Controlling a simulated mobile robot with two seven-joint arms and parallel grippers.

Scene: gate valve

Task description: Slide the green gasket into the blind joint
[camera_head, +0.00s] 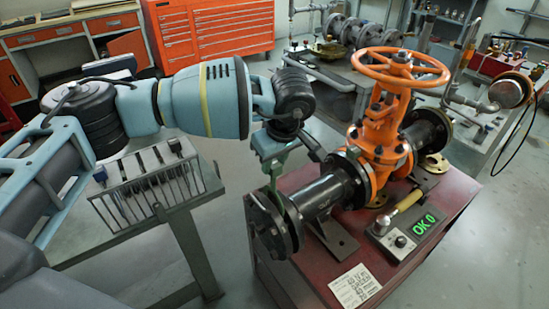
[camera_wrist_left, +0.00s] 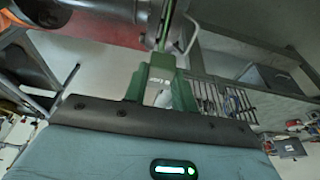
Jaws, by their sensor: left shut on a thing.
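The blind joint (camera_head: 263,226) is the pair of dark flanges at the near left end of the black pipe on the red bench. My left gripper (camera_head: 276,180) is just above it, pointing down, shut on the green gasket (camera_head: 291,212). The gasket shows as a thin green strip at the flanges, largely hidden; I cannot tell how deep it sits between them. In the left wrist view the green fingers (camera_wrist_left: 160,80) hold the gasket's thin edge (camera_wrist_left: 166,25) at the top. My right gripper is not in view.
An orange gate valve (camera_head: 385,125) with a handwheel stands on the pipe to the right. A box with a green "OK 0" display (camera_head: 415,225) and a paper label (camera_head: 355,287) lie on the red bench (camera_head: 450,220). A grey table with a wire rack (camera_head: 150,190) stands left.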

